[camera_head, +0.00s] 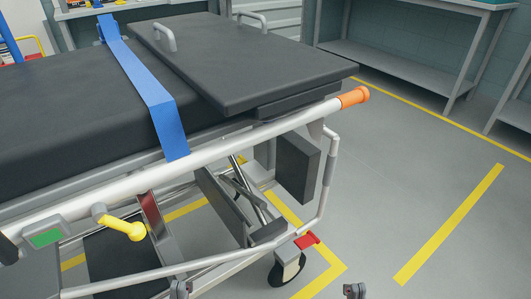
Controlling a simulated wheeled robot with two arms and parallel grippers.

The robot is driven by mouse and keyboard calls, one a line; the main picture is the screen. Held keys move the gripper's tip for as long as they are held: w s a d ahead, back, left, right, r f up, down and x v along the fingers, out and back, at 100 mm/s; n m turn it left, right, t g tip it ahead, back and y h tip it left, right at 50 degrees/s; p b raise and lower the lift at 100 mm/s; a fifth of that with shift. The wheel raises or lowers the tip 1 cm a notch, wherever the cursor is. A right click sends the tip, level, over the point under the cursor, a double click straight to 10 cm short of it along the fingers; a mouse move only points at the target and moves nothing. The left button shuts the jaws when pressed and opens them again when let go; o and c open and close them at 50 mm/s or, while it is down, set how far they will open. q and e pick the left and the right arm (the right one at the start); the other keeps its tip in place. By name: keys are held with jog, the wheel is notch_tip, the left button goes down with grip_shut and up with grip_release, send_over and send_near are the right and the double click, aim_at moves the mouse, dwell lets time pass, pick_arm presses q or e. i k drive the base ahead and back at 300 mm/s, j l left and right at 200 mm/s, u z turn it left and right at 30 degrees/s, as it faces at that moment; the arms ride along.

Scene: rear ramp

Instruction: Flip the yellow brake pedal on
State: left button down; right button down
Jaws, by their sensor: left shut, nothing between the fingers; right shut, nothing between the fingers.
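A yellow pedal-like lever (124,228) is at the lower left, below the stretcher's pale side rail. It slants down to the right from a round pale pivot. A red pedal (306,241) sits above the caster wheel (287,268) at the stretcher's near right corner. My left gripper (265,289) shows only its tip at the bottom edge, shut and empty, right of the yellow lever and close to the wheel in the picture. My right gripper (354,290) is at the bottom edge further right, shut and empty, apart from everything.
The stretcher (60,100) has a black mattress, a blue strap (148,85) and an orange rail end (354,97). A green-marked box (46,238) is left of the lever. Grey benches (405,65) stand at the back right. The floor (400,180) at right is clear.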

aim_at(241, 160)
jog(key=i+l+z, duration=0.15)
jog(key=l, duration=0.25)
jog(key=l+z, duration=0.15)
jog(key=l, duration=0.2)
jog(key=i+l+z, duration=0.4)
jog(key=i+l, duration=0.25)
jog(key=i+l+z, duration=0.45)
jog(key=i, duration=0.25)
jog(key=i+u, duration=0.3)
jog(key=i, duration=0.15)
jog(key=i+l+u, duration=0.15)
jog(key=i+u, duration=0.15)
jog(key=i+l+u, duration=0.25)
jog(key=i, duration=0.25)
jog(key=i+u, duration=0.25)
jog(key=u, duration=0.2)
jog(key=i+u, duration=0.25)
jog(key=u, duration=0.15)
jog(key=i+l+u, duration=0.2)
jog(key=u, duration=0.25)
jog(key=i+l+u, duration=0.25)
jog(key=u, duration=0.15)
jog(key=i+l+u, duration=0.2)
jog(key=u, duration=0.25)
jog(key=i+l+u, duration=0.2)
jog(key=l+u, duration=0.2)
jog(key=l, duration=0.15)
jog(key=i+l+u, duration=0.2)
jog(key=i+j, duration=0.25)
jog(key=j, duration=0.25)
